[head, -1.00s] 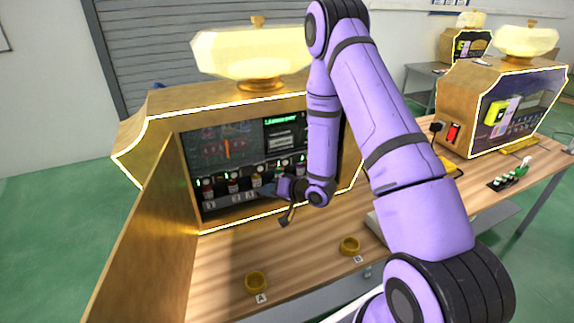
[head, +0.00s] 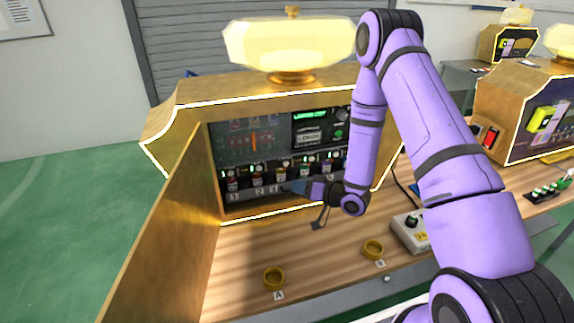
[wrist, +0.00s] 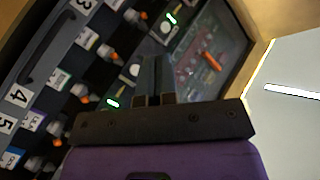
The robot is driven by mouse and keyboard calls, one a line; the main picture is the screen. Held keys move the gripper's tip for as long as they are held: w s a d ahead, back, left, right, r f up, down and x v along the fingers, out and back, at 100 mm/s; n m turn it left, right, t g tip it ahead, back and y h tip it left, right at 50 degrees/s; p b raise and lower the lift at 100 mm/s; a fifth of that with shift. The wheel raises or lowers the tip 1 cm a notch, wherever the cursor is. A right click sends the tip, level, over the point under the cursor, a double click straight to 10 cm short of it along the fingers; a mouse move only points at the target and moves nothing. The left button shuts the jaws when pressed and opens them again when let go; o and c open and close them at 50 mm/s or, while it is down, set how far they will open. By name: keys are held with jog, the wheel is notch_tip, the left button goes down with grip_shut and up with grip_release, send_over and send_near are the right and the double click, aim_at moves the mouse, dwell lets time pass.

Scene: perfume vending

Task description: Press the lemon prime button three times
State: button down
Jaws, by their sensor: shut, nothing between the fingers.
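The open perfume machine (head: 280,95) stands left of centre in the head view, with a lit green screen (head: 312,114) and a row of small bottles and green-lit slots inside. My gripper (head: 300,187) reaches in front of this row and is shut and empty. In the wrist view my gripper's dark fingers (wrist: 155,75) point at the panel between two green lights, an upper one (wrist: 171,19) and a lower-left one (wrist: 113,104). A pale round button (wrist: 134,70) is just left of the fingers. I cannot read which button is lemon prime, or tell whether the fingers touch anything.
Number labels and orange-tipped bottles fill the left of the wrist view. Two brass cups, A (head: 274,277) and B (head: 373,249), sit on the wooden counter. A grey control box (head: 411,230) is at right. The open door (head: 170,240) bounds the left side.

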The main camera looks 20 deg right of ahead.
jog(key=w, duration=0.7)
jog(key=shift+w, duration=0.25)
jog(key=shift+w, duration=0.2)
dwell(1.8)
jog(key=shift+w, duration=0.25)
jog(key=shift+w, duration=0.45)
dwell(0.9)
jog(key=shift+s, duration=0.9)
jog(key=shift+s, duration=2.5)
